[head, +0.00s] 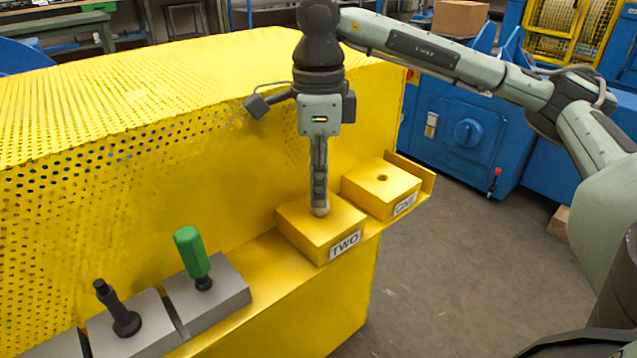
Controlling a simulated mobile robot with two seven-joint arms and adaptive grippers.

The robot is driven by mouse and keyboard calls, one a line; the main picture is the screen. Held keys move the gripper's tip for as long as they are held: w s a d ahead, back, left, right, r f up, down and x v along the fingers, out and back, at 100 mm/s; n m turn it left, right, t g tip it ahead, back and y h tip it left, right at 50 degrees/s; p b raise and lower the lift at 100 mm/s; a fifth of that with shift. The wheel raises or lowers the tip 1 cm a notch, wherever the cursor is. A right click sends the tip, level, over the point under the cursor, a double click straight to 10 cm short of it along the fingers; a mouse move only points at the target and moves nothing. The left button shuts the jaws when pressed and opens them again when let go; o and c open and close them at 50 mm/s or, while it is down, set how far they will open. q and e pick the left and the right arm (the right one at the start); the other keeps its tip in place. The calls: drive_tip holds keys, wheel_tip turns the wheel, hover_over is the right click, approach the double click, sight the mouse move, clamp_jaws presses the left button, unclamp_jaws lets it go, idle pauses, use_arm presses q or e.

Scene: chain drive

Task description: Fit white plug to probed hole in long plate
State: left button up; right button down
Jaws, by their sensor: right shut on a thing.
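My right gripper (319,205) points straight down over the yellow block labelled TWO (300,235). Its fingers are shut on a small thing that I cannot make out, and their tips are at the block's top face. The fingers hide whatever hole is there. The yellow block labelled ONE (365,193) is just behind and to the right, with an open dark hole in its top. I cannot pick out a white plug. No plate is clearly marked as the long one. My left gripper is not in view.
A green-handled tool (191,253) and a black-handled tool (117,308) stand in grey blocks (225,300) on the yellow ledge. A perforated yellow guard (130,110) rises behind the ledge. Blue machinery (455,130) stands beyond open floor at right.

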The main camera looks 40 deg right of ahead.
drive_tip(key=shift+f+b, duration=0.3)
drive_tip(key=shift+f, duration=0.05)
drive_tip(key=c, duration=1.4)
unclamp_jaws()
wheel_tip(320, 180, up, 12)
drive_tip(key=shift+r, duration=0.1)
